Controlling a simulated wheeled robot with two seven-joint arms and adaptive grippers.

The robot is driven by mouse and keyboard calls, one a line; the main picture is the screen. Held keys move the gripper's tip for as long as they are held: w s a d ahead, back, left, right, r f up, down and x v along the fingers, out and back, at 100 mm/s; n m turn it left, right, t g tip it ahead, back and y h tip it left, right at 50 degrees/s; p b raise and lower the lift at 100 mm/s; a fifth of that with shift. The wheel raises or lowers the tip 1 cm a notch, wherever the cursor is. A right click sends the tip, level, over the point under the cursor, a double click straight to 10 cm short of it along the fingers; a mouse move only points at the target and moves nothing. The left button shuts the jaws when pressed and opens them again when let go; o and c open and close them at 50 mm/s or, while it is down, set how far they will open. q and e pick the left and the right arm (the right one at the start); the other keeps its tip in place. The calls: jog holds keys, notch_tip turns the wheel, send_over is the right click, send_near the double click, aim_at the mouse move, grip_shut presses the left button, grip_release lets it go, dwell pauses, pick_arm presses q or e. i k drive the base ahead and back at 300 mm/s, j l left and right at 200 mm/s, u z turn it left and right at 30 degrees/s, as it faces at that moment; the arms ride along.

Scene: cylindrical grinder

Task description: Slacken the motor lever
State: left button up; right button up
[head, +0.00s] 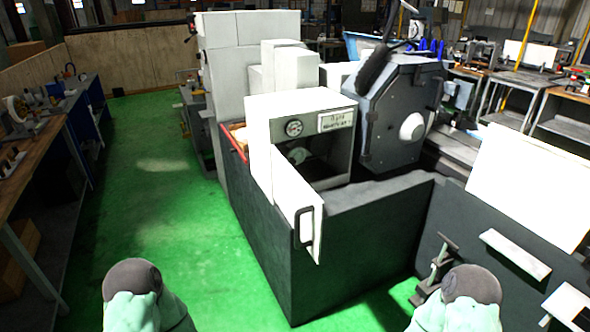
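The grinder (265,235) stands in the middle of the head view, with a dark grey base and white upper blocks. A cabinet (338,148) at its near end carries a round gauge (293,128) and a small label plate (335,120). Inside the shadowed opening is a pale round part (299,156). I cannot make out which part is the motor lever. Parts of my two arms show at the bottom edge, but neither gripper is in view.
A workbench (50,130) with tools runs along the left. Green floor (150,215) is clear between it and the grinder. A grey wheel housing (400,115) stands behind the cabinet. White panels (530,185) and a small stand (437,262) are at the right.

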aim_at(330, 150)
jog(key=l+u, duration=0.4)
jog(key=l, duration=1.85)
jog(key=i+l+z, duration=0.15)
jog(key=i, duration=0.3)
jog(key=i+l+z, duration=0.2)
jog(key=i, duration=0.3)
jog(key=i+l+z, duration=0.15)
jog(key=i, duration=0.35)
jog(key=l, duration=0.1)
